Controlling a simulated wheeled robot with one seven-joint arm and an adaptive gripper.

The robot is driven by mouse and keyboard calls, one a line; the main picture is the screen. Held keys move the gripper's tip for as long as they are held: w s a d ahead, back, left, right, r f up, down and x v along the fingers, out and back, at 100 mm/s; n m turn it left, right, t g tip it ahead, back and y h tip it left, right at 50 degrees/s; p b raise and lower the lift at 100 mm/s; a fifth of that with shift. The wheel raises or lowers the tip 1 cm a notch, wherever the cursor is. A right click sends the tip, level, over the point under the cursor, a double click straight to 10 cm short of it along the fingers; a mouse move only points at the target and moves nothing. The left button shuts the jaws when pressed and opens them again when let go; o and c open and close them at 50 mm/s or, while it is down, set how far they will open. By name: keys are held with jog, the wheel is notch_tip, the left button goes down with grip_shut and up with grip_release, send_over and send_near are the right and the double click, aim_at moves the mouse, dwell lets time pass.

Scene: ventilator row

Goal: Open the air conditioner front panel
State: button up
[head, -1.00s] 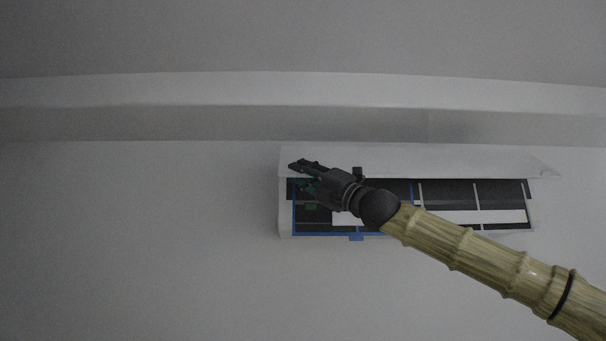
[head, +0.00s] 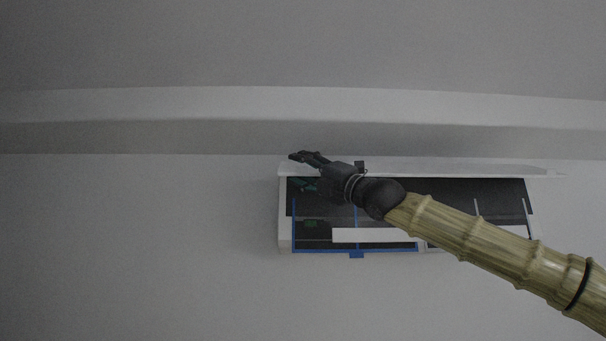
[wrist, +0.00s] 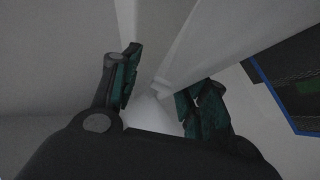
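The white air conditioner (head: 284,222) is mounted on the wall. Its front panel (head: 450,168) is swung up and seen almost edge-on along the top, exposing the dark interior and blue-framed filter (head: 320,251). My gripper (head: 297,170) is at the panel's left end, one finger above panel level and one below. In the wrist view, the fingers of my gripper (wrist: 160,92) stand apart with a gap between them. The white panel (wrist: 205,50) runs down toward the gap, close to the right finger; I cannot tell whether they touch.
A ceiling ledge (head: 200,105) runs across just above the unit, close over my gripper. The wall (head: 140,240) to the left and below is bare and free. My arm crosses in front of the unit's right part and hides some of it.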

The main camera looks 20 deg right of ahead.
jog(key=shift+f, duration=0.2)
jog(key=shift+s+d+f, duration=0.2)
jog(key=shift+f, duration=0.05)
jog(key=v, duration=1.1)
jog(key=shift+d, duration=0.2)
jog(key=shift+s+r, duration=0.1)
dwell(0.3)
